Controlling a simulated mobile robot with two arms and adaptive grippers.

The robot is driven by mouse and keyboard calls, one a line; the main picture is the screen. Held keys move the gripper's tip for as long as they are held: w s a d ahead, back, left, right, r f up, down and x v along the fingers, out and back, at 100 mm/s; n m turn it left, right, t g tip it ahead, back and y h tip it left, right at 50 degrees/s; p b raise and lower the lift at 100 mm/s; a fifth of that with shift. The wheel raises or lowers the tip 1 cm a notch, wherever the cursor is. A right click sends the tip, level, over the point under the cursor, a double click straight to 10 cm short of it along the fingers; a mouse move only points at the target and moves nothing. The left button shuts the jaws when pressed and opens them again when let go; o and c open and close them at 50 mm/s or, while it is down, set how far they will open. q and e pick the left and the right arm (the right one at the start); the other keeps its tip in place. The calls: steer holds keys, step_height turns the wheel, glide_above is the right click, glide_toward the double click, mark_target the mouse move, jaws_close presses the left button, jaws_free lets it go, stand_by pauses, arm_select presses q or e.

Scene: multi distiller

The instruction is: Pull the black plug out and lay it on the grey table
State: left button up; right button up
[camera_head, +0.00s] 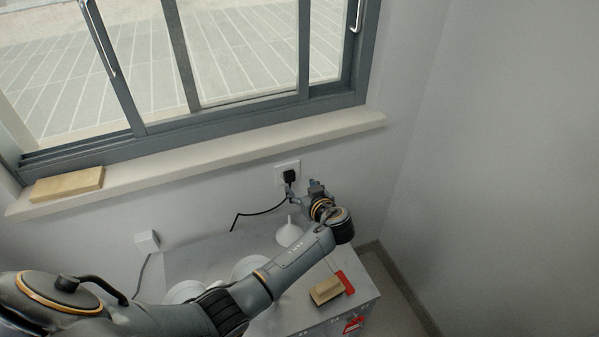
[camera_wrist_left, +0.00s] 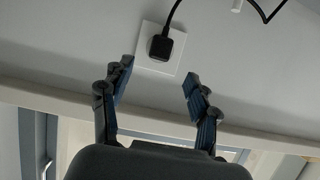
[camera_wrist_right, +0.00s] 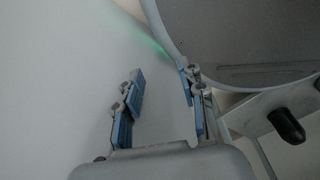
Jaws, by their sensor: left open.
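The black plug (camera_head: 289,176) sits in a white wall socket (camera_head: 279,171) below the window sill. A black cord runs from it down to the left. My left gripper (camera_head: 302,188) is just below and right of the plug in the head view, open and empty. In the left wrist view the plug (camera_wrist_left: 161,48) lies beyond the gap between the open fingertips (camera_wrist_left: 158,72), apart from both. The grey table (camera_head: 200,262) stands under the socket, partly hidden by my left arm. My right gripper (camera_wrist_right: 160,71) is open and empty in the right wrist view, out of the head view.
A white funnel (camera_head: 288,233) and white dishes (camera_head: 184,291) stand on the table. A tan block (camera_head: 326,290) and a red item (camera_head: 345,282) lie near its right edge. A white wall box (camera_head: 147,241) is at left. The window sill (camera_head: 230,152) juts out above the socket.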

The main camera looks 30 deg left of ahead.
mark_target(291, 178)
arm_select(q)
steer(key=b+x, duration=0.2)
steer(key=x, duration=0.2)
steer(key=shift+a+f+b, duration=0.25)
steer(key=shift+b, duration=0.05)
steer(key=shift+b+x, duration=1.2)
steer(key=shift+x, duration=0.05)
steer(key=shift+w+a+f+b, duration=0.25)
steer(key=shift+w+a+b, duration=0.15)
steer(key=shift+b, duration=0.25)
steer(key=shift+w+a, duration=0.2)
steer(key=shift+w, duration=0.05)
arm_select(e)
step_height(291, 178, down, 7)
steer(key=s, duration=0.2)
steer(key=shift+s+d+r, duration=0.15)
steer(key=shift+d, duration=0.1)
arm_select(q)
steer(key=shift+b, duration=0.7)
arm_select(e)
steer(key=shift+a+f, duration=0.15)
steer(key=shift+f, duration=0.35)
